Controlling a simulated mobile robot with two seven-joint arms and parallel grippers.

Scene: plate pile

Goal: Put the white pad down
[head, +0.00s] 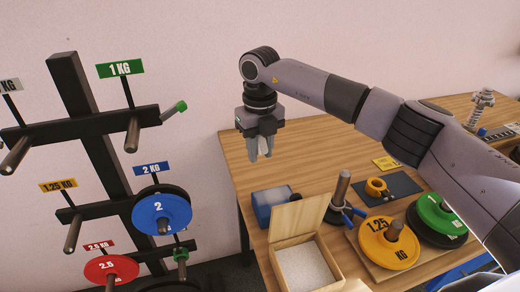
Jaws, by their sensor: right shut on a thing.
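My right gripper (260,148) hangs pointing down above the back left part of the wooden table. It is shut on a small pale thing, the white pad (262,145), of which only a little shows between the fingers. The fingers hide most of it. The gripper and the pad are in the air, apart from the tabletop. My left gripper is not in view.
Below the gripper are a blue block (270,206) and an open wooden box (296,226) with a pale grainy filling. A yellow 1.25 plate (374,250) and green plate (434,211) lie right. A weight rack (85,120) stands left. The table's back left is bare.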

